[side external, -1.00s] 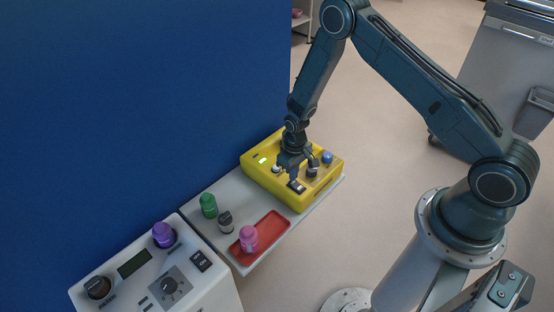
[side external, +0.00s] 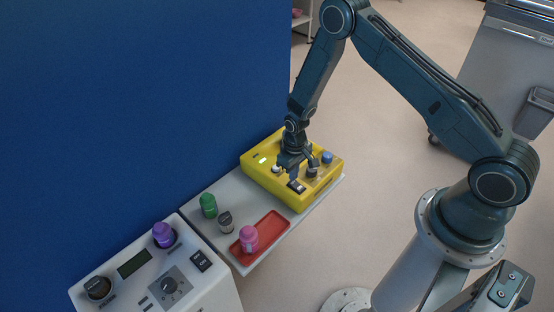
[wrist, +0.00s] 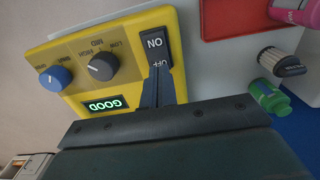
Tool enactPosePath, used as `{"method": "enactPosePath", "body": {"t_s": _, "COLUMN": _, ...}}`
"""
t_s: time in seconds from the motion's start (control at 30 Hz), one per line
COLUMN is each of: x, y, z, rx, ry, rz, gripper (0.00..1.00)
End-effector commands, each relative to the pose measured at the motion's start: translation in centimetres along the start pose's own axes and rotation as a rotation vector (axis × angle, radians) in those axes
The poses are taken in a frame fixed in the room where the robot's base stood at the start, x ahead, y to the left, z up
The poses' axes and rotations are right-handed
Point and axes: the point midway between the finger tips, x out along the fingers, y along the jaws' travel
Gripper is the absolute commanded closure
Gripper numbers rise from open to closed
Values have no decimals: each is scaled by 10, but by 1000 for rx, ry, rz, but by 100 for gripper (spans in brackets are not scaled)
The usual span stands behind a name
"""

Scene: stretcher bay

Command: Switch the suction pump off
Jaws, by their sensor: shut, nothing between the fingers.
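The yellow unit (side external: 262,177) stands on the grey shelf, with knobs and a rocker switch on its top; I take it for the suction pump. In the wrist view its black rocker switch (wrist: 155,46) shows ON at one end and OFF at the other. The unit's display (wrist: 106,106) is lit green and reads GOOD upside down. My gripper (wrist: 161,70) is shut and empty, its tips at the OFF end of the switch, partly covering it. I cannot tell whether they touch. In the side view my gripper (side external: 294,181) is over the yellow unit.
A red tray (side external: 273,224), pink (side external: 248,240), green (side external: 208,205) and dark-capped (side external: 226,224) containers share the shelf. A white unit (side external: 215,283) stands nearer; a blue panel (side external: 140,100) rises behind.

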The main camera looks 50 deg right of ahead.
Motion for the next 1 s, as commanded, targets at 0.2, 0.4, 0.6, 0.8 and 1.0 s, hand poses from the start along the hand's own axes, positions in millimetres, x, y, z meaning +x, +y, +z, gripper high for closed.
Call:
{"method": "enactPosePath", "body": {"t_s": 0.2, "x": 2, "y": 0, "z": 0, "rx": 0, "ry": 0, "rz": 0, "gripper": 100}}
{"method": "enactPosePath", "body": {"t_s": 0.4, "x": 4, "y": 0, "z": 0, "rx": 0, "ry": 1, "rz": 0, "gripper": 100}}
{"method": "enactPosePath", "body": {"t_s": 0.6, "x": 6, "y": 0, "z": 0, "rx": 0, "ry": 1, "rz": 0, "gripper": 100}}
{"method": "enactPosePath", "body": {"t_s": 0.8, "x": 8, "y": 0, "z": 0, "rx": 0, "ry": 1, "rz": 0, "gripper": 100}}
{"method": "enactPosePath", "body": {"t_s": 1.0, "x": 10, "y": 0, "z": 0, "rx": 0, "ry": 0, "rz": 0, "gripper": 100}}
